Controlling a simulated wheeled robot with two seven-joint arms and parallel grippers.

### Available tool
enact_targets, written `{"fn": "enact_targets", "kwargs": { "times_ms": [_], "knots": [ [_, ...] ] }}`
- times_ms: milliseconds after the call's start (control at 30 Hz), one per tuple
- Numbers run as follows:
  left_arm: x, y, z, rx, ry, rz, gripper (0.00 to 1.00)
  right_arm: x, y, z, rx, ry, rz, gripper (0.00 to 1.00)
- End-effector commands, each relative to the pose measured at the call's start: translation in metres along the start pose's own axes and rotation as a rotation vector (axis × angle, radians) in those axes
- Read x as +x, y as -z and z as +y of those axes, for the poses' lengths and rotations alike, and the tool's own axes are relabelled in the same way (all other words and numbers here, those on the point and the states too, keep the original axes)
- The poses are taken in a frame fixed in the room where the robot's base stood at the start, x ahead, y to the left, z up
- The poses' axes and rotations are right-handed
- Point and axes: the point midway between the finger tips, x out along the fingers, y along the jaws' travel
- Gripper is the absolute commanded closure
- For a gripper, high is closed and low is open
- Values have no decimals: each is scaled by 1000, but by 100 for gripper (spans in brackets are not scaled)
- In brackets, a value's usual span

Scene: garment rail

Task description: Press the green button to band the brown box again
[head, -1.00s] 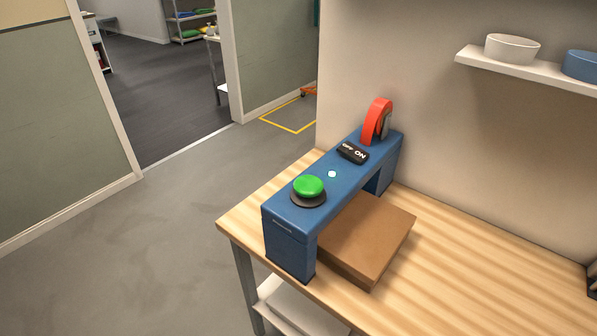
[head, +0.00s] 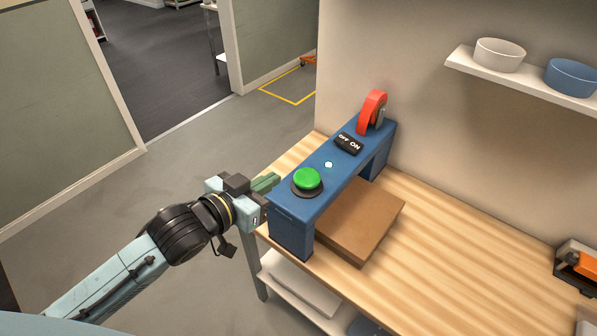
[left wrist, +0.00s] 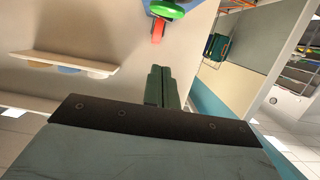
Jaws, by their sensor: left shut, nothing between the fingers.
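The green button (head: 307,178) sits in a dark ring on top of the near left end of the blue banding machine (head: 325,190). The button also shows at the top of the left wrist view (left wrist: 167,9). The flat brown box (head: 362,220) lies on the table under the machine's arch, partly hidden by it; I see no band on the part that shows. My left gripper (head: 268,183) is shut and empty, just left of the button and apart from it. Its closed green fingers show in the left wrist view (left wrist: 161,88). My right gripper is not in view.
The machine also carries an OFF/ON switch (head: 348,143), a small pale light (head: 328,165) and a red tape roll (head: 372,110). A wall shelf (head: 520,80) holds bowls. An orange and dark device (head: 577,265) stands at the right edge.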

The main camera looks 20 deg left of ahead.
Motion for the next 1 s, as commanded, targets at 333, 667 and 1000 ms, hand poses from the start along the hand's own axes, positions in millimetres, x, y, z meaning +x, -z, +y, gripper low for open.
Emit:
{"fn": "enact_targets", "kwargs": {
  "times_ms": [333, 667, 1000],
  "knots": [
    [5, 0, -1, 0, 2, 1, 100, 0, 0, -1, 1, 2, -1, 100],
    [58, 1, -1, 1, 3, 1, 100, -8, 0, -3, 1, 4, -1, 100],
    [105, -18, -1, -1, 3, -6, 100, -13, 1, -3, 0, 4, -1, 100]
  ]
}}
